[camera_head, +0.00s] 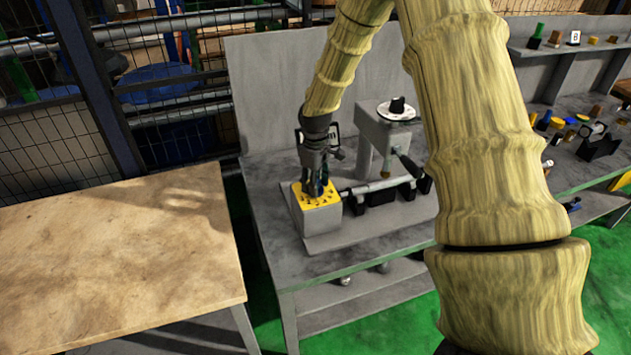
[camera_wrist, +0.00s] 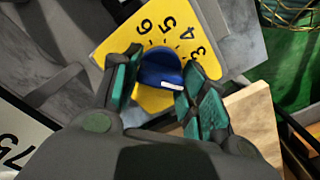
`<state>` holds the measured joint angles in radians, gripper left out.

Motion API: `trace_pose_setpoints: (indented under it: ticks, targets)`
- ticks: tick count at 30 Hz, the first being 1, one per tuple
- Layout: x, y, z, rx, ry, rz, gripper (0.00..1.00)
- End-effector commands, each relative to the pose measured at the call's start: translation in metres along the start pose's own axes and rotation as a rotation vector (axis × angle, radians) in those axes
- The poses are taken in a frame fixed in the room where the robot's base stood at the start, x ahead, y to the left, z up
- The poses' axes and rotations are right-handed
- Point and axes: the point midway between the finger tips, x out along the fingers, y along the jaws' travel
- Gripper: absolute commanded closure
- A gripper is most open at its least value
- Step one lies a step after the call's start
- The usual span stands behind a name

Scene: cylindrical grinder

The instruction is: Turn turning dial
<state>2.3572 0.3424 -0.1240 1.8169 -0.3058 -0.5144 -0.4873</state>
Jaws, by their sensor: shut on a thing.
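The turning dial is a blue knob (camera_wrist: 160,68) with a white pointer mark, on a yellow plate (camera_wrist: 124,42) with black numbers; 3, 4, 5 and 6 can be read in the wrist view. In the head view the yellow plate (camera_head: 325,198) tops a grey box at the left end of the grinder, and the knob is mostly hidden by my gripper (camera_head: 316,190). My gripper points down onto the plate. In the wrist view its teal-padded fingers (camera_wrist: 158,82) stand on either side of the knob and are shut on it.
The grinder (camera_head: 385,232) stands on a grey metal bench, with a white round dial and black knob (camera_head: 397,108) on its upright housing. A wooden table (camera_head: 120,250) is at the left. Shelves with small parts (camera_head: 570,125) are at the right. My arm hides part of the bench.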

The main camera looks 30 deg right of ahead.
Motion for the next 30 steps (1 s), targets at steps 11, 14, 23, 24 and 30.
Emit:
trace_pose_setpoints:
  ticks: [11, 14, 23, 24, 30]
  targets:
    - [-0.0015, 0.0007, 0.0000, -0.344, 0.001, 0.001, 0.81]
    - [-0.0014, 0.0005, -0.0001, -0.421, 0.002, 0.001, 0.81]
    - [-0.0012, 0.0005, 0.0002, -0.585, 0.000, 0.002, 0.81]
    - [-0.0011, 0.0006, 0.0003, -0.598, 0.000, 0.002, 0.81]
    - [-0.0010, 0.0006, 0.0002, -0.641, 0.000, 0.002, 0.81]
